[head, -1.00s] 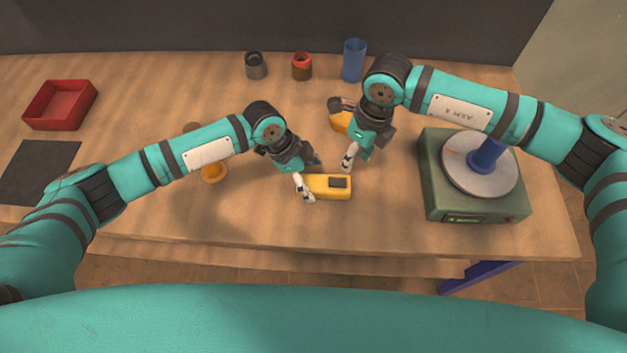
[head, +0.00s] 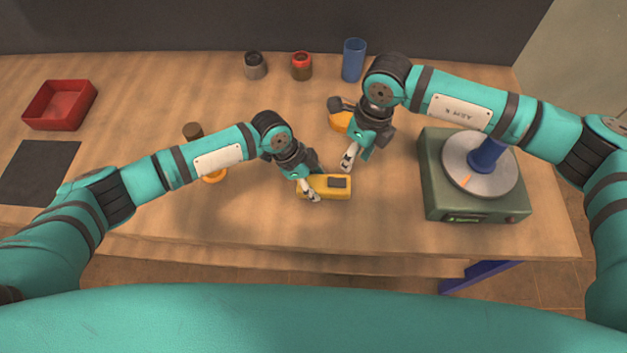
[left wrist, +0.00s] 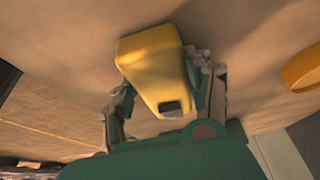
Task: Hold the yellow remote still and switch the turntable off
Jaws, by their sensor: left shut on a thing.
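The yellow remote (head: 334,191) lies on the table in the middle, with a dark pad on its top. My left gripper (head: 312,188) is at the remote's left end, and its fingers are shut on it. In the left wrist view the remote (left wrist: 160,70) sits between the two fingers of my left gripper (left wrist: 165,95). My right gripper (head: 348,160) hangs just above and behind the remote's right end, apart from it; its opening is unclear. The turntable (head: 480,168) stands at the right: a green base with a grey disc, a blue post, an orange mark and a lit front display.
A blue cup (head: 353,60), a red-topped jar (head: 301,66) and a grey jar (head: 255,65) stand at the back. A red tray (head: 60,104) and a dark mat (head: 40,170) are at the left.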

